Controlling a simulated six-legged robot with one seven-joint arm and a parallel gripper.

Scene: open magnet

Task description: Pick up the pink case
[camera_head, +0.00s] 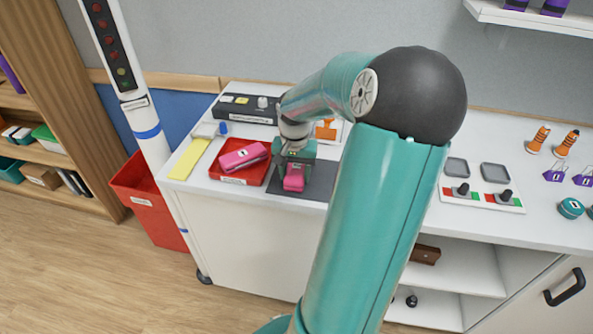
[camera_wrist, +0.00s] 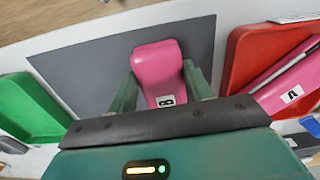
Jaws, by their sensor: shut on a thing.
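A pink case (camera_wrist: 158,65) marked "B" is between the two fingers of my gripper (camera_wrist: 161,83) in the wrist view, over a dark grey mat (camera_wrist: 90,65). My gripper is shut on it. In the head view, my gripper (camera_head: 293,166) points down at the counter, with this pink case (camera_head: 293,182) below it. I cannot tell whether the case touches the mat. A second pink item (camera_head: 243,157), marked "A", lies in a red tray (camera_head: 227,178) just left of my gripper; it also shows at the right of the wrist view (camera_wrist: 275,90).
A green tray (camera_wrist: 30,105) is at the wrist view's left. A yellow strip (camera_head: 189,158) and a dark box (camera_head: 244,108) are on the white counter. A panel with two knobs (camera_head: 480,198) is to the right. A white pole (camera_head: 140,110) and red bin (camera_head: 150,205) stand left.

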